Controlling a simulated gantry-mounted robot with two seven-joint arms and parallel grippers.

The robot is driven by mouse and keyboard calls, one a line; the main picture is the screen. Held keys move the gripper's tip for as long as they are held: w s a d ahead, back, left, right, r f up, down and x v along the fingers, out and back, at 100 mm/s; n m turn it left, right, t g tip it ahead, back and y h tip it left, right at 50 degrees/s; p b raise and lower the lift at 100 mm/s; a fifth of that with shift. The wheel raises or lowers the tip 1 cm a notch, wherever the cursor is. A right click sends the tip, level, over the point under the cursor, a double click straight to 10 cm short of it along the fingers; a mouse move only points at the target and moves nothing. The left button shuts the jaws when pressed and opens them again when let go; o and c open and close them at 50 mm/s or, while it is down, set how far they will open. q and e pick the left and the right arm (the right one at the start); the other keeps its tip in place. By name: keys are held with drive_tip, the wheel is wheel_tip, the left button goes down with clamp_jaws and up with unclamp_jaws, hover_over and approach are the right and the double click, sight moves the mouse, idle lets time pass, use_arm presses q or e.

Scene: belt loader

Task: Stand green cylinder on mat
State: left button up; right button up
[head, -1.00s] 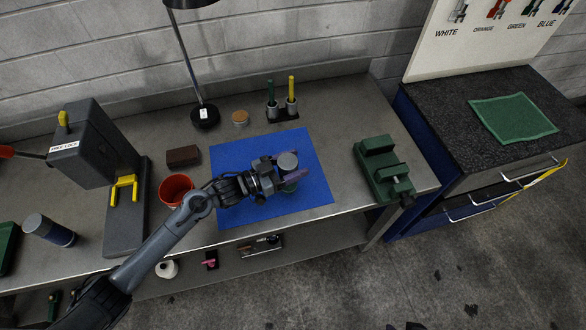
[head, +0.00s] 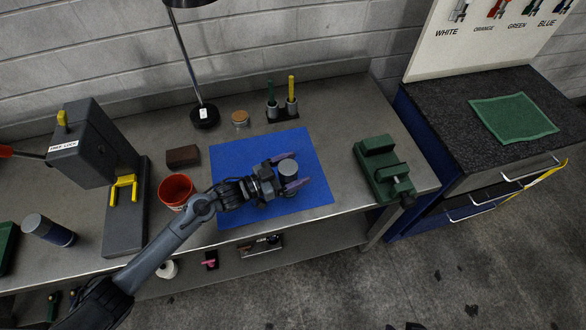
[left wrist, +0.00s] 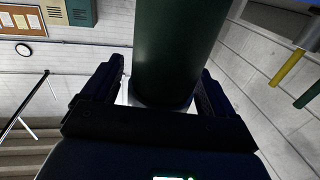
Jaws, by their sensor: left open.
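The green cylinder (left wrist: 180,50) with a grey end stands upright on the blue mat (head: 235,155), as far as I can tell; its base is partly hidden. In the head view its round grey top (head: 288,167) faces up, right of the mat's middle. My left gripper (head: 287,172) is low over the mat with its fingers either side of the cylinder. It is open, and the left wrist view shows gaps between the cylinder and both fingers (left wrist: 165,90). My right gripper is not in view.
A red cup (head: 176,191) and a brown block (head: 183,156) stand left of the mat. A green vise (head: 383,168) is to the right. Behind are a pen holder (head: 283,110), a cork-coloured disc (head: 240,118) and a lamp (head: 204,116).

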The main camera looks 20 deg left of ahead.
use_arm(q)
drive_tip(key=shift+r, duration=0.15)
drive_tip(key=v, duration=1.2)
drive_tip(key=d+f+n+y, duration=0.1)
drive_tip(key=y, duration=0.1)
drive_tip(key=s+f+y, duration=0.1)
drive_tip(key=y, duration=0.1)
drive_tip(key=d+f+n+y, duration=0.1)
drive_tip(key=shift+s+d+f+n+y, duration=0.25)
drive_tip(key=shift+s+d+n+y, duration=0.05)
drive_tip(key=shift+s+d+y, duration=0.1)
drive_tip(key=s+y, duration=0.1)
drive_tip(key=s+f+n+g+y, duration=0.1)
drive_tip(key=s+y, duration=0.1)
drive_tip(key=shift+s+f+n+g+y, duration=0.3)
drive_tip(key=shift+f+n, duration=0.05)
drive_tip(key=shift+n, duration=0.05)
drive_tip(key=s+a+n+g+y, duration=0.1)
drive_tip(key=s+g, duration=0.6)
drive_tip(key=s, duration=0.9)
drive_tip(key=shift+f+n+g+y, duration=0.25)
drive_tip(key=shift+n+g+y, duration=0.15)
drive_tip(key=shift+n+y, duration=0.45)
drive_tip(key=shift+s+r, duration=0.1)
